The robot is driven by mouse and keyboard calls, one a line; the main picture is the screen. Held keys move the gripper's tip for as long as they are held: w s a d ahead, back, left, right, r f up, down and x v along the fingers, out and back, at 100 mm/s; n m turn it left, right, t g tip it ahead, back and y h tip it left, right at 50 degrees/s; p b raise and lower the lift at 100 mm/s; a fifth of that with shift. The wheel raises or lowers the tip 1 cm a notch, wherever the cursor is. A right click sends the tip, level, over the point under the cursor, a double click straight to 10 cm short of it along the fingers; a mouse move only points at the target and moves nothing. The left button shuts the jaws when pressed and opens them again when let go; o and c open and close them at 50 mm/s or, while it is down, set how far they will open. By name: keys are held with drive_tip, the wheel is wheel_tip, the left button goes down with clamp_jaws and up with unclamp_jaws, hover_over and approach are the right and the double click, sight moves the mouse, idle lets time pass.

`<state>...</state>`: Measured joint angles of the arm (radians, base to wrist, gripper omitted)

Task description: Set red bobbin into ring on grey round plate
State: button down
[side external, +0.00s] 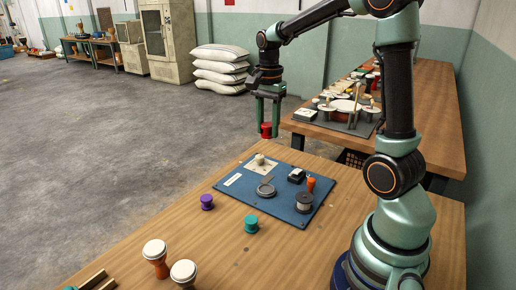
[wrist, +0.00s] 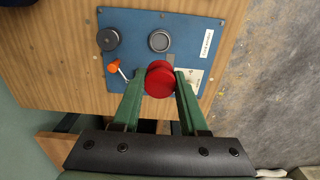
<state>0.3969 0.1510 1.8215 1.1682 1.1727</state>
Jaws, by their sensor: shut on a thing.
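My gripper (side external: 267,122) is shut on the red bobbin (side external: 266,130) and holds it in the air, above and beyond the far edge of the blue board (side external: 233,195) in the side view. In the wrist view the red bobbin (wrist: 159,77) sits between the green fingertips (wrist: 158,86). The grey round plate (side external: 266,190) lies on the blue board, apart from the bobbin. It also shows in the wrist view (wrist: 159,41), with a ring-like raised rim. The bobbin hides part of the board in the wrist view.
A purple bobbin (side external: 207,202), a teal bobbin (side external: 251,224) and goblet drums (side external: 155,255) stand on the table.

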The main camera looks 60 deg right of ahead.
sight(267, 190)
wheel_tip(267, 190, down, 18)
drive_tip(key=shift+r, duration=0.2)
drive_tip(key=shift+f, duration=0.5)
drive_tip(key=shift+f, duration=0.15)
drive_tip(key=shift+c, duration=2.2)
unclamp_jaws()
wheel_tip(267, 190, up, 14)
drive_tip(key=shift+a+f, duration=0.15)
drive_tip(key=shift+f, duration=0.05)
drive_tip(key=s+a+r+n+t, duration=0.2)
drive_tip(key=s+a+r+n, duration=0.1)
drive_tip(key=a+r+n, duration=0.2)
drive_tip(key=s+a+r+n+t, duration=0.3)
drive_tip(key=a+n, duration=0.6)
drive_tip(key=n, duration=0.4)
drive_tip(key=shift+s+a+r+t, duration=0.3)
drive_tip(key=shift+s+a+r, duration=0.1)
drive_tip(key=shift+s+r, duration=0.4)
